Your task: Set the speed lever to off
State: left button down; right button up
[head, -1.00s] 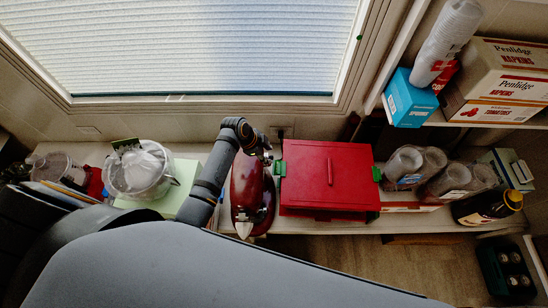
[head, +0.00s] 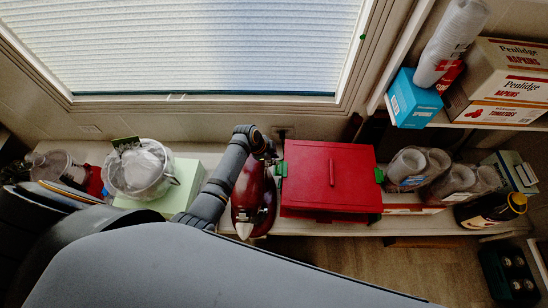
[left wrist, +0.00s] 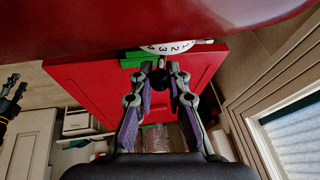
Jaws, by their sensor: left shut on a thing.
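The dark red mixer (head: 253,200) stands on the counter just left of a red box. In the left wrist view its body (left wrist: 180,22) fills the top, and a white speed dial with numbers (left wrist: 172,47) shows below its edge. My left gripper (head: 265,152) is at the far end of the mixer, on the window side. In the left wrist view the left gripper (left wrist: 161,68) has its fingertips close together just below the dial, shut on the small dark speed lever (left wrist: 161,62). The fingers hide most of the lever. The setting it points to cannot be read.
The red box (head: 331,165) with green handles stands close right of the mixer. A pale green box (head: 185,180) and a clear-bowled appliance (head: 140,172) stand left. Stacked cups (head: 408,165) and a dark bottle (head: 485,210) are further right. The window is behind.

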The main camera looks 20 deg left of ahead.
pick_arm(q)
jog(key=shift+w, duration=0.15)
pick_arm(e)
jog(key=shift+d, duration=0.2)
notch_tip(320, 180, down, 7)
jog(key=b, duration=0.8)
jog(key=w+f+b, duration=0.1)
jog(key=w+b, duration=0.3)
jog(key=w, duration=0.4)
pick_arm(q)
jog(key=shift+w+a+f+n+g+h+b, duration=0.25)
jog(key=shift+w+n+g+h+b, duration=0.4)
jog(key=shift+g+b, duration=1.55)
jog(key=shift+w+a+f+n+g+h+b, duration=0.2)
jog(key=shift+w+g+h+b, duration=0.55)
jog(key=shift+b, duration=2.5)
jog(key=shift+w+a+f+n+g+h+b, duration=0.1)
jog(key=shift+w+a+n+g+h+b, duration=0.25)
jog(key=shift+w+g+b, duration=1.3)
pick_arm(e)
jog(key=w+a+r+t+y+b, duration=0.2)
jog(key=w+a+r+t, duration=0.3)
jog(key=w+r, duration=0.8)
jog(key=shift+a+r, duration=0.6)
jog(key=shift+a, duration=0.95)
pick_arm(q)
jog(key=shift+s+g, duration=0.3)
jog(key=shift+s, duration=0.4)
pick_arm(e)
jog(key=shift+w, duration=0.15)
